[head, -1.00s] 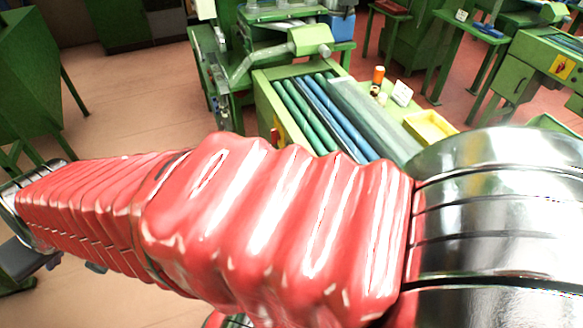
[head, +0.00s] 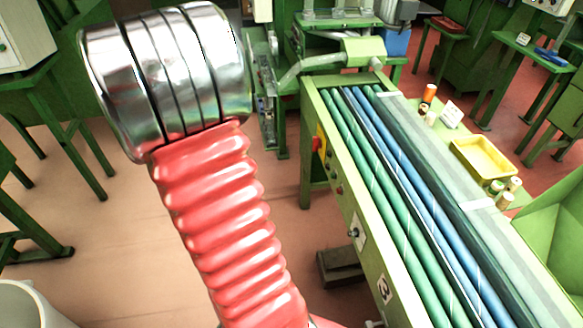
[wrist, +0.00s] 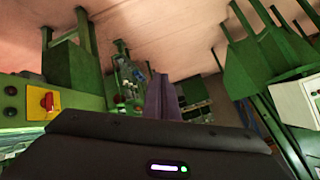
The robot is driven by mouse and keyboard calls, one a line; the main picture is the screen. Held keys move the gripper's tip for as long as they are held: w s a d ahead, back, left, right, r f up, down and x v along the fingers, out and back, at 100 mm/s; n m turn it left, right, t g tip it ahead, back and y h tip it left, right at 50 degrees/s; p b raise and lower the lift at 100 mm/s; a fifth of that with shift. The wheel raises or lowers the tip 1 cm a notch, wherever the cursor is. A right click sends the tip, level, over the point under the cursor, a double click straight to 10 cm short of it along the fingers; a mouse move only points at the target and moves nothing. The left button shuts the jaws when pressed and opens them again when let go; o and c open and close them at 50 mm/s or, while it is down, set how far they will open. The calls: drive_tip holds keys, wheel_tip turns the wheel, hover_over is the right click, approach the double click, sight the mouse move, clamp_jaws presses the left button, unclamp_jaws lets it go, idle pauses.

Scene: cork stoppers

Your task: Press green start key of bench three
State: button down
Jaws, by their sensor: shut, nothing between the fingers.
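Bench three (head: 362,215) is a long green bench with green and blue rollers, on the right of the head view. Small round buttons (head: 335,180) sit on that side below a red switch on a yellow plate (head: 318,143). The wrist view, which looks upside down, shows the red switch (wrist: 48,101) at left, with two small buttons (wrist: 10,100) beside it; a green one seems to be the lower. My gripper (wrist: 161,78) is shut and empty, apart from the buttons. It is not visible in the head view.
A yellow tray (head: 484,158), thread-like spools (head: 430,93) and a white card (head: 450,116) lie beyond the rollers. A dark block (head: 340,266) stands on the floor by the bench. Green table legs (head: 75,140) stand at left. Open floor lies between.

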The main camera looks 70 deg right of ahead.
sight(332, 175)
drive_tip(key=s+d+f+m+g+h, duration=0.1)
drive_tip(key=s+d+f+m+g, duration=0.1)
drive_tip(key=s, duration=0.6)
drive_tip(key=s+d+f+m+g+h, duration=0.1)
drive_tip(key=s+d+f+m+g, duration=0.2)
drive_tip(key=s+d+f, duration=0.3)
drive_tip(key=s+d+f+m+g+h, duration=0.1)
drive_tip(key=s+d+f+g, duration=0.3)
drive_tip(key=s, duration=0.7)
drive_tip(key=shift+s+d+m+g, duration=0.4)
drive_tip(key=shift+m+g, duration=0.1)
drive_tip(key=shift+m, duration=0.3)
drive_tip(key=s+d, duration=0.4)
drive_tip(key=s, duration=0.3)
drive_tip(key=shift+s+d, duration=0.25)
drive_tip(key=shift+s+d, duration=0.45)
drive_tip(key=shift+s, duration=0.2)
idle(1.0)
drive_tip(key=shift+w, duration=0.1)
drive_tip(key=shift+w+a, duration=0.45)
drive_tip(key=shift+w, duration=0.25)
drive_tip(key=shift+w, duration=0.1)
